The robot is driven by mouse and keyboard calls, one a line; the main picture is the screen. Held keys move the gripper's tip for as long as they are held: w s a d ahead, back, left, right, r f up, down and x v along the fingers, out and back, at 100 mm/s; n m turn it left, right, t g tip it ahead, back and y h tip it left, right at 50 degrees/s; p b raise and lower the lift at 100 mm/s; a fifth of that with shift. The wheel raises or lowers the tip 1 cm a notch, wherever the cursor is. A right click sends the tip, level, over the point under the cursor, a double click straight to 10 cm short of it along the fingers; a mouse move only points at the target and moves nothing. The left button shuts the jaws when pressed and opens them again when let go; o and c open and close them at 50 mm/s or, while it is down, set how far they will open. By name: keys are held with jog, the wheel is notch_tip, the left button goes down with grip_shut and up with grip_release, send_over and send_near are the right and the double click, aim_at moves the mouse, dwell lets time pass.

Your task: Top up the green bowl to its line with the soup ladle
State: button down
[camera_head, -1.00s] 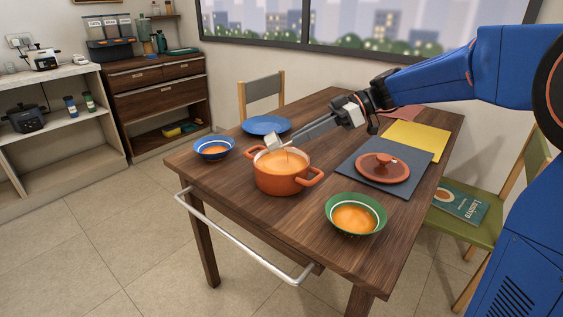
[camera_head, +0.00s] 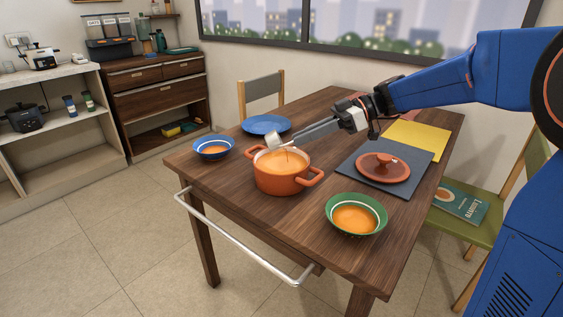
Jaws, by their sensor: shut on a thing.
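The green bowl (camera_head: 356,214) stands at the table's near right edge with orange soup in it and a white line around its inside, above the soup. The orange pot (camera_head: 283,182) stands open left of the bowl and holds orange soup. My gripper (camera_head: 352,114) is shut on the handle of the soup ladle (camera_head: 315,131), above the table behind the pot. How much soup the ladle holds is hidden.
A blue bowl (camera_head: 214,148) with soup and a blue plate (camera_head: 266,124) stand left of and behind the pot. The pot's lid (camera_head: 383,167) lies on a dark mat (camera_head: 352,157); a yellow mat (camera_head: 421,138) lies behind. A rail (camera_head: 240,240) runs along the front.

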jog(key=shift+d+f+y, duration=0.15)
jog(key=shift+d+y, duration=0.1)
jog(key=shift+y, duration=0.25)
dwell(0.7)
jog(key=shift+d+f+g+y, duration=0.1)
jog(key=shift+f+g+y, duration=0.25)
jog(key=shift+y, duration=0.45)
dwell(1.2)
